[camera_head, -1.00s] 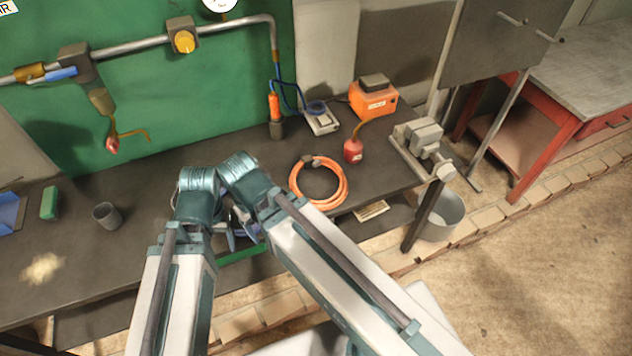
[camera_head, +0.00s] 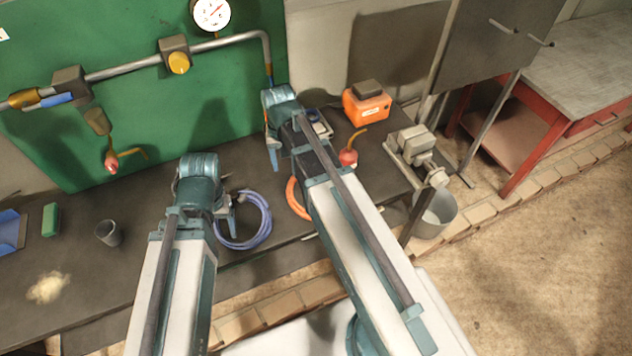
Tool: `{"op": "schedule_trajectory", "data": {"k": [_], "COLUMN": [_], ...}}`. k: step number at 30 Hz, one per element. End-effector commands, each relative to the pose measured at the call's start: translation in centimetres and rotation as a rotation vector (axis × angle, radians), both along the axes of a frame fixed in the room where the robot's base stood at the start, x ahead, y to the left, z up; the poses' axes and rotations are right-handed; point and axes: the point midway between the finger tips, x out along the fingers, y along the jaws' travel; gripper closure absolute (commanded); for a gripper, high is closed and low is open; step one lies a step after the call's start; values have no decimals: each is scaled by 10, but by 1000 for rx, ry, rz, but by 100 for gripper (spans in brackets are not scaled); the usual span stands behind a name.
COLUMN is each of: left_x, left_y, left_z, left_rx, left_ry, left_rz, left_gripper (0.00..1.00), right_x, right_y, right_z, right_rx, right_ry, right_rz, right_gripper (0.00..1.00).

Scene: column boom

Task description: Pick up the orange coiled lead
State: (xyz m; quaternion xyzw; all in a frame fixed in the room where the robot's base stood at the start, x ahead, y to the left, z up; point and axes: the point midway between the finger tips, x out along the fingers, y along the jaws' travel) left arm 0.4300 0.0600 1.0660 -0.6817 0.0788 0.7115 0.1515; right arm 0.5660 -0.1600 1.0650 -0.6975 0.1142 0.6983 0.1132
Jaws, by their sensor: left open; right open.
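The orange coiled lead (camera_head: 296,199) lies on the dark bench. Only its left edge shows, because my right forearm covers the rest. My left gripper (camera_head: 228,207) is low over the bench to the left of the lead, at the left edge of a blue-violet coil (camera_head: 267,224). It is open, partly hidden by its wrist, and I cannot tell whether it touches that coil. My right gripper (camera_head: 274,158) is open, beyond and to the upper left of the orange lead, with its fingers mostly hidden by the wrist.
An orange box (camera_head: 367,106), a red container (camera_head: 348,157) and a grey vise-like device (camera_head: 415,148) stand to the right. A metal bucket (camera_head: 435,215) is beside the bench. A grey cup (camera_head: 108,233) and green block (camera_head: 50,219) are at left. Pipework (camera_head: 130,67) runs along the green panel.

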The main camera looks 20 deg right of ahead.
Motion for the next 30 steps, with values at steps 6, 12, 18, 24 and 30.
{"op": "schedule_trajectory", "data": {"k": [6,12,18,24,30], "left_x": [0,0,0,0,0], "left_y": [0,0,0,0,0], "left_z": [-4,-22,-50,-77,-88], "left_rx": [0,1,1,1,1], "left_ry": [0,0,0,0,0], "left_rz": [0,-3,-6,-4,-4], "left_gripper": [28,28,28,28,28], "right_x": [1,1,1,2,2], "right_y": [-2,-1,-1,-1,-2], "right_z": [-4,-22,-50,-77,-88], "right_rx": [2,2,2,2,2], "right_ry": [-2,-2,-1,-1,-1], "right_rz": [-10,-8,-8,-7,-7], "right_gripper": [39,39,39,39,39]}}
